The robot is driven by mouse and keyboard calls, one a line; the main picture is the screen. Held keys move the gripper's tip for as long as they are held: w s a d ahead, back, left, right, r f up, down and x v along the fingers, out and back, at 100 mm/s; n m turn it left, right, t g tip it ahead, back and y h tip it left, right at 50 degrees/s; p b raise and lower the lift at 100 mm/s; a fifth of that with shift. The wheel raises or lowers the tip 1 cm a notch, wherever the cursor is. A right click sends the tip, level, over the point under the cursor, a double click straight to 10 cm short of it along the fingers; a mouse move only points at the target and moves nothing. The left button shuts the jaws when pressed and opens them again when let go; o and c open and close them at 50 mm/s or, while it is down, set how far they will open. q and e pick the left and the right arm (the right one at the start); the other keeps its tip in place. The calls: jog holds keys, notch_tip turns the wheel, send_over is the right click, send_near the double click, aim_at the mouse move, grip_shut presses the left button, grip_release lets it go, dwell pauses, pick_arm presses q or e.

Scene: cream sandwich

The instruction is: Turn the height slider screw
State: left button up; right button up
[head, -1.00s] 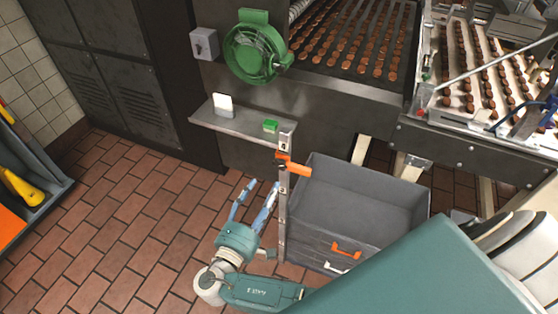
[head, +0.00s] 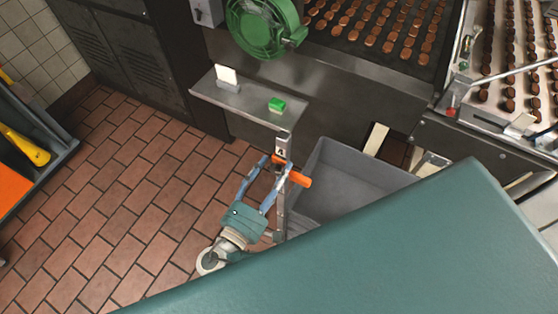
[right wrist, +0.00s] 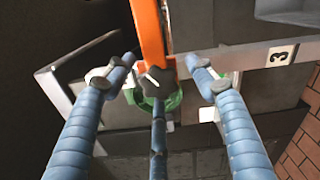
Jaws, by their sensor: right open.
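The orange slider piece (head: 293,175) sits on the upright metal post (head: 281,215) beside the grey bin. In the right wrist view it is an orange bar (right wrist: 148,35) with a dark, star-shaped screw knob (right wrist: 157,80) at its lower end. My right gripper (head: 273,164) is open, its blue fingers reaching up to the slider. In the wrist view, two fingertips stand on either side of the knob and a third finger points at it from below. I cannot tell whether any finger touches the knob. My left gripper is not in view.
A grey bin (head: 352,180) stands right of the post. A shelf (head: 240,106) with a white card and a green block (head: 277,105) is above. Brick floor (head: 130,190) on the left is clear.

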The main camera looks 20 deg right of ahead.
jog(key=shift+s+a+r, duration=0.1)
jog(key=shift+s+a, duration=0.1)
jog(key=shift+s, duration=0.05)
jog(key=shift+c, duration=1.2)
jog(key=c, duration=0.9)
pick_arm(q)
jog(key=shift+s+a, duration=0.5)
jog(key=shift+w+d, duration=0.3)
pick_arm(e)
jog(key=shift+n, duration=1.4)
jog(key=shift+w+r, duration=0.1)
jog(key=o, duration=0.9)
jog(key=shift+c, duration=0.2)
jog(key=shift+o, duration=1.4)
jog(key=shift+d, duration=0.2)
